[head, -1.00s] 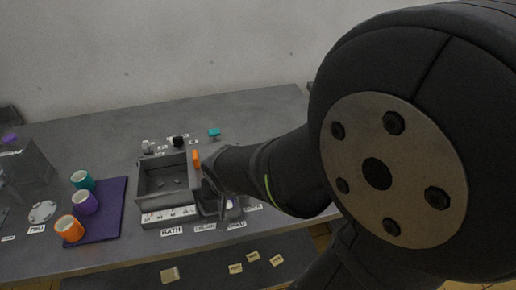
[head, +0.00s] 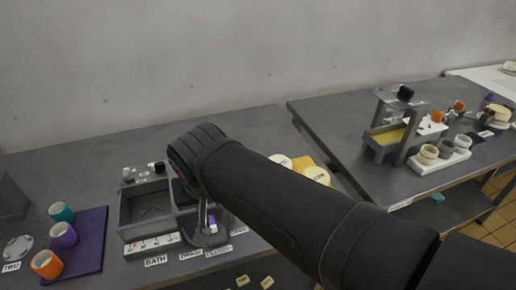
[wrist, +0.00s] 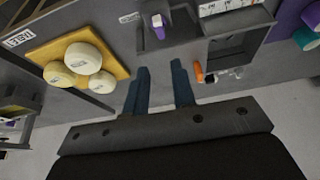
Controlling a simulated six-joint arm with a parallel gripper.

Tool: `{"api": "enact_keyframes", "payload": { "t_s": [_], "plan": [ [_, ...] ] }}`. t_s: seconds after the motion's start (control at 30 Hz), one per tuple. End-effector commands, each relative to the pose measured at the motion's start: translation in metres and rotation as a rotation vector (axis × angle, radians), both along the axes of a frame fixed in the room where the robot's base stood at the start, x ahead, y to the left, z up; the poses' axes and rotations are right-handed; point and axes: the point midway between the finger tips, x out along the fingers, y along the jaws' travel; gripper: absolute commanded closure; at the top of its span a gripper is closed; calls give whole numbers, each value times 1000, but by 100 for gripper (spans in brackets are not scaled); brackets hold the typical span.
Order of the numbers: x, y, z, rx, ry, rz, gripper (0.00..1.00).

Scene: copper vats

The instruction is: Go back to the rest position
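My gripper (wrist: 161,88) shows in the wrist view with its two blue fingers apart and nothing between them. It hangs above the table, near the grey station with the bath (head: 145,207). In the head view my dark arm reaches in from the lower right, and its wrist end covers part of that station. The fingers are mostly hidden there. A small purple-topped item (wrist: 158,27) stands in a grey holder beside the bath, apart from the fingers.
A purple mat (head: 90,232) with teal, purple and orange cups is at left. A yellow board (wrist: 85,55) carries pale round pieces. A second table (head: 350,130) at right holds a grey frame and pale cups. The wall behind is bare.

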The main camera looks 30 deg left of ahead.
Motion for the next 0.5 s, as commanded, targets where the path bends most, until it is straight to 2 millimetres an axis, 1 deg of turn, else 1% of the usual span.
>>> {"api": "enact_keyframes", "payload": {
  "t_s": [0.03,0.13,0.5],
  "plan": [
    [-1,-1,5,2,-1,0,76],
    [-3,-3,11,1,0,0,76],
    [-4,-4,12,-1,1,0,76]
  ]
}}
